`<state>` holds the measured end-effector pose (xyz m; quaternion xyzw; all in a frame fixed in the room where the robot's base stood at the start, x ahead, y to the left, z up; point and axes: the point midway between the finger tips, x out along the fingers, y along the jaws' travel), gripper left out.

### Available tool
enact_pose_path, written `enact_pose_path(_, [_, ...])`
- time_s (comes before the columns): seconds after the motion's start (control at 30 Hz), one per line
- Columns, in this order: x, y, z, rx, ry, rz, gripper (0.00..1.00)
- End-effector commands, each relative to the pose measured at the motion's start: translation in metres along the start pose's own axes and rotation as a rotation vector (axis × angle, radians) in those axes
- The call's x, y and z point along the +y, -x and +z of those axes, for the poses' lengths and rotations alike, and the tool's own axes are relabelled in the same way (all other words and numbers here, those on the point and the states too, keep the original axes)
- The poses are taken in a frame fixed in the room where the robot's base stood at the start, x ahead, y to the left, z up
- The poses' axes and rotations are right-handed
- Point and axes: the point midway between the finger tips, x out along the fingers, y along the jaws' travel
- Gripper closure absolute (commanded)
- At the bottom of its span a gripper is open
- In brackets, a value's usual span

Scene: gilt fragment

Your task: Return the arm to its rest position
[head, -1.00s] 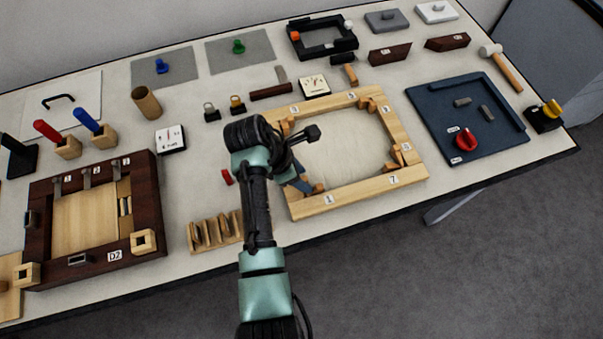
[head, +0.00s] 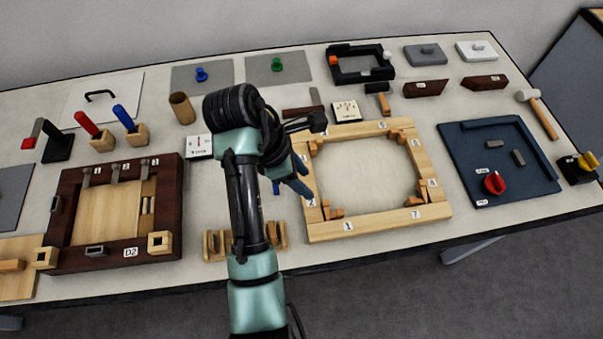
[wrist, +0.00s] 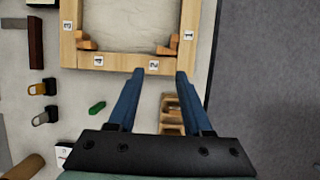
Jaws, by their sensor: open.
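My gripper shows in the wrist view (wrist: 160,75) with its two blue fingers apart and nothing between them. In the head view my gripper (head: 293,188) hangs over the table by the left side of the light wooden frame (head: 380,226), partly hidden by my arm. The wooden frame also shows in the wrist view (wrist: 115,62), beyond the fingertips. My arm is bent and raised over the table's front middle.
A dark wooden frame (head: 68,228) stands at the left and a dark blue panel with a red knob (head: 493,182) at the right. A slotted wooden rack (head: 213,245) lies under my arm. A small green piece (wrist: 97,107) lies left of my fingers.

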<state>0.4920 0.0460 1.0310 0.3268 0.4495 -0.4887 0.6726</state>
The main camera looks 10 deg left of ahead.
Motion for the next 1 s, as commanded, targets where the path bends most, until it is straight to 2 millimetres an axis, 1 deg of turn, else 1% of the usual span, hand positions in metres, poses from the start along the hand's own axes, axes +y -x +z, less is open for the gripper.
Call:
enact_pose_path(0.03, [0.001,0.004,0.0,0.0,0.0,0.002,0.5])
enact_pose_path(0.13, [0.0,0.006,0.0,0.0,0.0,0.001,0.5])
enact_pose_path(0.67, [0.0,0.006,0.0,0.0,0.0,0.001,0.5])
enact_pose_path(0.77, [0.013,0.014,0.008,0.003,-0.073,0.072,0.5])
enact_pose_path(0.87, [0.043,0.038,0.029,0.026,-0.257,0.251,0.5])
enact_pose_path(0.9, [0.059,0.054,0.042,0.048,-0.359,0.351,0.5])
enact_pose_path(0.97, [0.081,0.086,0.064,0.096,-0.529,0.519,0.5])
enact_pose_path(1.0, [0.093,0.11,0.08,0.139,-0.641,0.632,0.5])
